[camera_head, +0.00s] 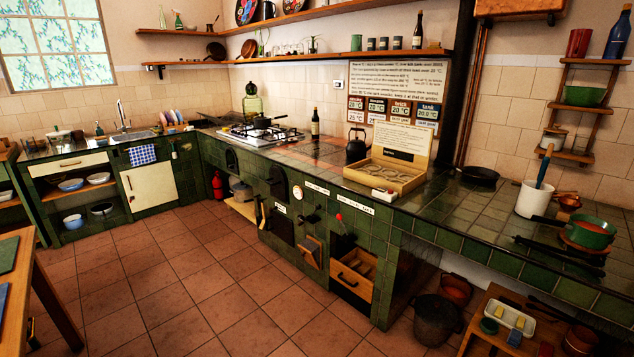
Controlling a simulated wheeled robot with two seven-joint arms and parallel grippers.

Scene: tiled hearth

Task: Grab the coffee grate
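I cannot tell for certain which thing is the coffee grate, as no readable label names it. A shallow light-wood box (376,181) with round recesses sits on the green tiled counter, right of the middle. A pale upright panel (402,140) with small print stands at its back. An open wooden drawer (352,280) with dividers sticks out of the counter front below. Neither of my grippers is in view.
A black kettle (357,146) stands just left of the box, and a dark pan (479,175) lies to its right. A white crock (535,199) and a green pot (588,234) stand farther right. The tiled floor (200,285) is open in front.

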